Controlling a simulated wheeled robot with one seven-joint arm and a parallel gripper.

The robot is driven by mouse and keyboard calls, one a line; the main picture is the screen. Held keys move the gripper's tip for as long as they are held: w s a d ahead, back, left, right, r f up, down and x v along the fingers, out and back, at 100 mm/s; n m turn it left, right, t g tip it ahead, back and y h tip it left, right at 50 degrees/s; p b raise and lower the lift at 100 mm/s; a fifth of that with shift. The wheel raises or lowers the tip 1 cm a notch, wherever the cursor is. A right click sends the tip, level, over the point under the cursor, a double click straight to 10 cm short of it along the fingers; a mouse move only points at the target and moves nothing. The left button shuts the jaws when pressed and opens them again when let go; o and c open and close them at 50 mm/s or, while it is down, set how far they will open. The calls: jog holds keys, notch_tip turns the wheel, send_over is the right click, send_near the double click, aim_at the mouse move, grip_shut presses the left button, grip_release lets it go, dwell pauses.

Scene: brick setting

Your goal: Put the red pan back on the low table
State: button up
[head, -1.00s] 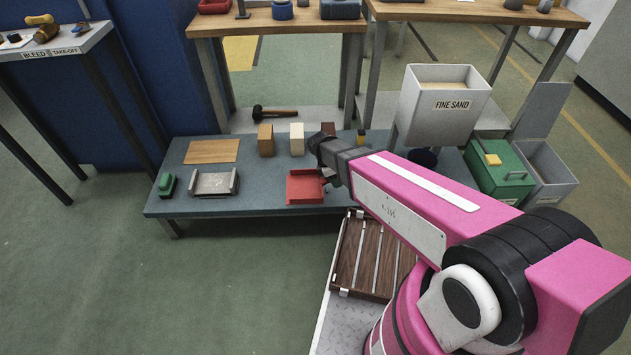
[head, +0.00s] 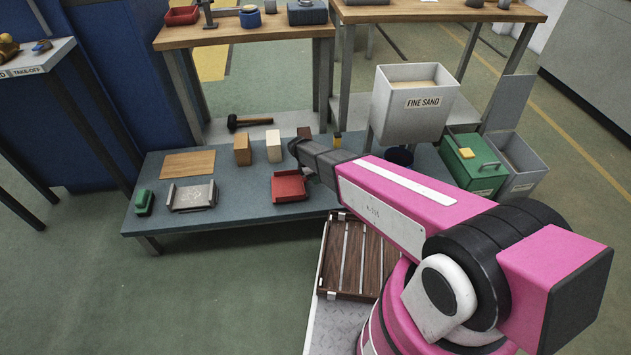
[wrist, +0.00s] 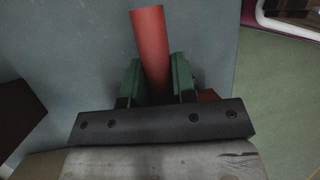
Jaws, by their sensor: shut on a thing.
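The red pan (head: 289,187) is a shallow square scoop shape over the front middle of the low table (head: 250,206), level or nearly so. I cannot tell whether it touches the tabletop. In the wrist view its round red handle (wrist: 151,45) sits between the green fingers of my gripper (wrist: 156,82), which is shut on it. In the head view my gripper is mostly hidden behind the dark end of my arm, just right of the pan. The blue-grey tabletop (wrist: 70,50) shows beneath in the wrist view.
A sand bin (head: 412,110) stands right. Bare tabletop lies between tray and pan.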

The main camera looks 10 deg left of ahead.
jog(key=shift+f, duration=0.9)
jog(key=shift+f, duration=0.2)
jog(key=o, duration=0.9)
jog(key=shift+r, duration=0.15)
jog(key=v, duration=1.2)
jog(key=s+d+r+m+y, duration=0.1)
jog(key=s+d+r+m, duration=0.2)
jog(key=d, duration=1)
jog(key=s+d+r+m+y, duration=0.2)
jog(key=d+r+m, duration=0.5)
jog(key=d+m, duration=0.4)
jog(key=s+d+r+m+y, duration=0.2)
jog(key=s+d+r+m, duration=0.3)
jog(key=d, duration=0.9)
jog(key=shift+d+r+m+t, duration=0.1)
jog(key=shift+d+m+t, duration=0.05)
jog(key=shift+m, duration=0.6)
jog(key=shift+d+r+m+t, duration=0.1)
jog(key=shift+d+m+t, duration=0.1)
jog(key=shift+m, duration=0.55)
